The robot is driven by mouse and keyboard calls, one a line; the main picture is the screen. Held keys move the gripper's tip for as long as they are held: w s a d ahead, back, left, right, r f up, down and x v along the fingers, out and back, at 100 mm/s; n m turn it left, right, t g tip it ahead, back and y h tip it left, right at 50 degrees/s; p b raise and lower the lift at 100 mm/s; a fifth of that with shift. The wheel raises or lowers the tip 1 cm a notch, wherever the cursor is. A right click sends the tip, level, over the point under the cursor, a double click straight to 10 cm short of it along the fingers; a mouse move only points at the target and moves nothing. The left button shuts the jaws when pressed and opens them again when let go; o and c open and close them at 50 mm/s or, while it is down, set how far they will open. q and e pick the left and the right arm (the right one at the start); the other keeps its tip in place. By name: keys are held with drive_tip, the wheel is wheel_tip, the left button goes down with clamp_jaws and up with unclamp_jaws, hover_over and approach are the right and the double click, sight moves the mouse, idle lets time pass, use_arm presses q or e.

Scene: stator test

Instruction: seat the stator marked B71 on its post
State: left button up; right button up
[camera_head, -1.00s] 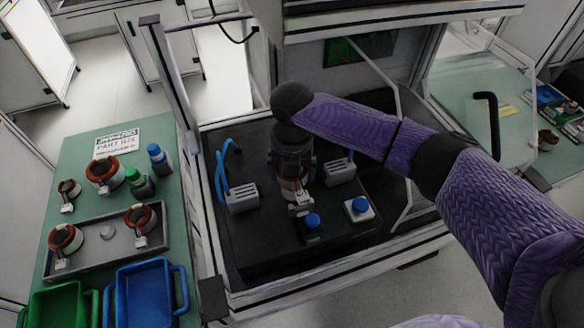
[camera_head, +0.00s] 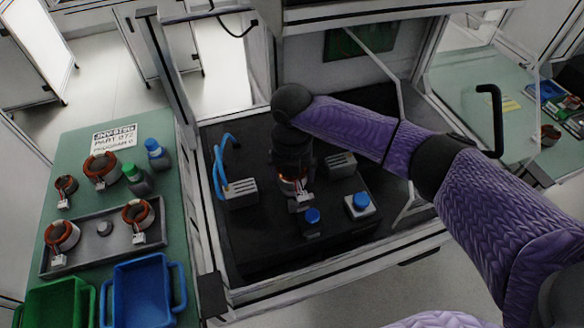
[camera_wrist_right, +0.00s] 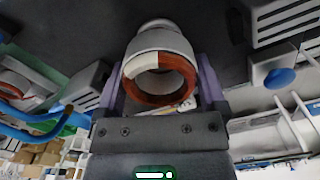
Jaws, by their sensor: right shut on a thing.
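My right gripper (camera_head: 293,170) points down inside the test station and is shut on a stator (camera_head: 291,184), a grey ring with copper windings. In the right wrist view the stator (camera_wrist_right: 160,72) sits between the two purple fingers of the right gripper (camera_wrist_right: 161,88). A grey round part (camera_wrist_right: 155,26) shows just beyond the stator; I cannot tell whether the stator is around a post. A white tag (camera_head: 307,197) hangs at its front, with its marking too small to read. My left gripper is not in view.
On the green table, several other stators lie on and behind a grey tray (camera_head: 88,257), near bottles, a sign, and blue (camera_head: 142,296) and green bins.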

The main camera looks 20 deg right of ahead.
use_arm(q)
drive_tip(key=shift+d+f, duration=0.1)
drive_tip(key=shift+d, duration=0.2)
use_arm(e)
drive_tip(key=shift+f, duration=0.2)
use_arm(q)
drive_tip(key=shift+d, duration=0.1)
use_arm(e)
drive_tip(key=shift+f, duration=0.1)
drive_tip(key=shift+f, duration=0.35)
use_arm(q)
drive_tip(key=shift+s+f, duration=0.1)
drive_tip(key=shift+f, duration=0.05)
